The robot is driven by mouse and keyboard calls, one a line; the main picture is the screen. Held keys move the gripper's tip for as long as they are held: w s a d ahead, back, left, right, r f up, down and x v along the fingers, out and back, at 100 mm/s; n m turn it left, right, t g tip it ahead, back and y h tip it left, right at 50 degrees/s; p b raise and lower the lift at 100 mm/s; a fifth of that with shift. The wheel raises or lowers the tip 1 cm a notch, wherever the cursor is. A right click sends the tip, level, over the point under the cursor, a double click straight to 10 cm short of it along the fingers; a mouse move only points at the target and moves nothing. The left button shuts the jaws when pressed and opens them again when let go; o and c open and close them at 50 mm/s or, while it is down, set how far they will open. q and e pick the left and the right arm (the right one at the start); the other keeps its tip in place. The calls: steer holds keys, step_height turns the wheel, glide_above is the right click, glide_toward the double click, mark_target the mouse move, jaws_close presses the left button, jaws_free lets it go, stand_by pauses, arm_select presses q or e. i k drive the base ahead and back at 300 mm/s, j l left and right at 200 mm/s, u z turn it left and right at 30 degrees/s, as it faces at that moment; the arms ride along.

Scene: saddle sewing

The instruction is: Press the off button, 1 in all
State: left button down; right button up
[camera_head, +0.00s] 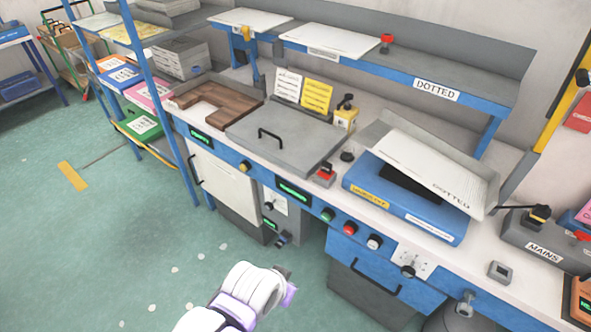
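No label reading "off" is legible, so I cannot tell which is the off button. A red switch (325,175) sits on the bench top above them. My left arm comes in at the bottom, left of centre, with its white and purple end (284,285) below and apart from the panel. Its fingers are not clear enough to show open or shut. My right gripper is not in view.
A grey lidded box (285,137), a blue box (405,204) with a tilted grey tray (425,172), and a grey unit marked MAINS (545,238) stand on the bench. A shelf marked DOTTED (437,91) is behind. The green floor (110,240) at left is mostly clear.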

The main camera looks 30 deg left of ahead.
mark_target(348, 230)
steer(key=k+j+u, duration=0.2)
steer(key=u, duration=0.15)
steer(key=k+j+u, duration=0.15)
steer(key=j+u, duration=0.2)
